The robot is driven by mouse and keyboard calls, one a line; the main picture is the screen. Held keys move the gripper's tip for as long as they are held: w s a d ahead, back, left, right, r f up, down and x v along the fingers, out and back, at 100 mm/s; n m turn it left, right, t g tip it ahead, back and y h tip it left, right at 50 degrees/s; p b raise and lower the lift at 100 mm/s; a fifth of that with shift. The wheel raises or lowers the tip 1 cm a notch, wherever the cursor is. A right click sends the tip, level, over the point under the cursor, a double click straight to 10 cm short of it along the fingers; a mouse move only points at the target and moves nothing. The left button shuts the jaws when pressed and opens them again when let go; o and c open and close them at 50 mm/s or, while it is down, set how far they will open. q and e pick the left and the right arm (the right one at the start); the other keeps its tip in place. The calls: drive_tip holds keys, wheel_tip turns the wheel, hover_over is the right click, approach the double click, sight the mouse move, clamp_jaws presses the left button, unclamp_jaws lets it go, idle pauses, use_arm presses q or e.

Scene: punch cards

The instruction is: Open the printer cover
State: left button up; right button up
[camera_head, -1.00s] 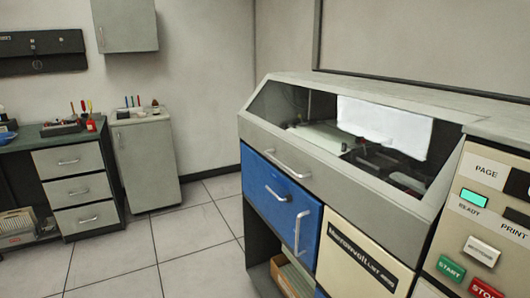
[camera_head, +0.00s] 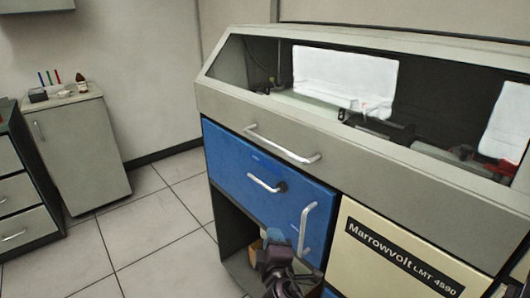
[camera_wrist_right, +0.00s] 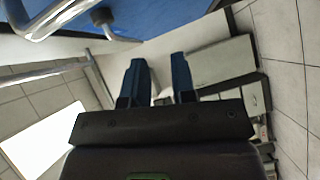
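The printer's grey cover (camera_head: 365,158) is closed, with a long clear window showing the white paper and mechanism inside. A silver bar handle (camera_head: 283,145) is fixed on its front face. My right gripper (camera_head: 275,240) is low in front of the printer, below the blue panel and apart from the cover handle. In the right wrist view its two blue fingers (camera_wrist_right: 160,78) are spread with nothing between them, so it is open and empty. My left gripper is in neither current view.
A blue front panel (camera_head: 234,165) carries two more silver handles, one slanted (camera_head: 266,183) and one upright (camera_head: 305,228). A cream Marrowvolt panel (camera_head: 390,250) is at right. A grey cabinet (camera_head: 84,150) stands at left. Tiled floor between is clear.

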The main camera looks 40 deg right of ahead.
drive_tip(key=w+r+h+b, duration=0.2)
drive_tip(key=w+r+h, duration=0.3)
drive_tip(key=r+h, duration=0.15)
drive_tip(key=g+h+b, duration=0.2)
drive_tip(key=h, duration=0.3)
approach(270, 143)
drive_tip(key=p+x, duration=0.1)
drive_tip(key=x, duration=0.7)
drive_tip(key=shift+w+d+p, duration=0.3)
drive_tip(key=shift+w+p, duration=0.1)
drive_tip(key=shift+x, duration=0.8)
drive_tip(key=shift+w+f, duration=0.1)
drive_tip(key=shift+f, duration=0.05)
drive_tip(key=shift+c, duration=0.4)
clamp_jaws()
